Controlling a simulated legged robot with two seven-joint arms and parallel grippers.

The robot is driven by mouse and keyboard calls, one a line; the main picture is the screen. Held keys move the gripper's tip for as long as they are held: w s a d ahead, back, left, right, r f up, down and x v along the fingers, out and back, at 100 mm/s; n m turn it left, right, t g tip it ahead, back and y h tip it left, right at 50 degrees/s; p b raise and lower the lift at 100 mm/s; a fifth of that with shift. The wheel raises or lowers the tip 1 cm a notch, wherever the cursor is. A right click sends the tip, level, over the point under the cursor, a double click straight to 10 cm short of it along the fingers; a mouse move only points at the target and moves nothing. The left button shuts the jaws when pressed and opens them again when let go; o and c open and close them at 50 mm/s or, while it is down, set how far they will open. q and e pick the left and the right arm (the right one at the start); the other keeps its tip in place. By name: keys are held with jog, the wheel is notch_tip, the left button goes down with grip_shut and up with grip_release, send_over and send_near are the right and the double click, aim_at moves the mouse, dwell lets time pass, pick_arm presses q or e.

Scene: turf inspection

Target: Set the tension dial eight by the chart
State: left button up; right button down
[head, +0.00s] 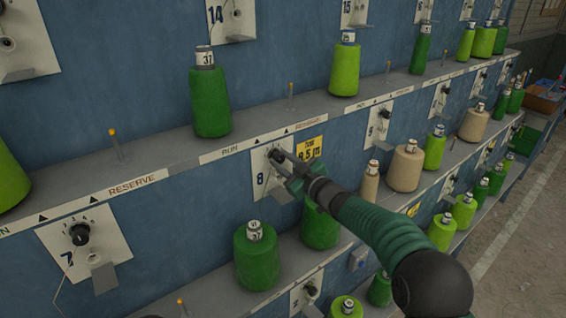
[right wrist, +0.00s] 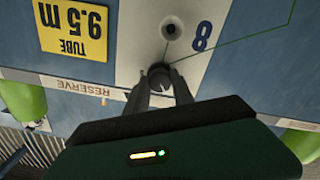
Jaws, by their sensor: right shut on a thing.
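The white plate of dial eight (head: 260,184) is mounted on the blue wall under the upper shelf, with a big 8 at its left. Its dark knob (right wrist: 159,70) sits between the fingertips of my right gripper (head: 281,162). In the right wrist view, upside down, both fingers of this gripper (right wrist: 161,84) are closed around the knob. The fingers and arm hide most of the scale, so I cannot read the setting. A yellow card (head: 310,150) beside the plate reads TUBE 9.5 m in the right wrist view (right wrist: 75,28). No chart is seen. My left gripper is out of view.
Dial seven (head: 80,234) is at the lower left. Green yarn cones (head: 210,100) stand on the upper shelf, with more cones (head: 256,258) below. Beige cones (head: 405,167) stand right of my arm. A thin green thread (right wrist: 225,42) crosses the plate. Open floor (head: 530,240) lies at right.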

jog(key=c, duration=1.5)
grip_release()
jog(key=o, duration=0.4)
jog(key=shift+w, duration=0.1)
jog(key=b+v, duration=0.3)
jog(key=v, duration=1.3)
jog(key=shift+s+d, duration=0.25)
jog(key=shift+s, duration=0.1)
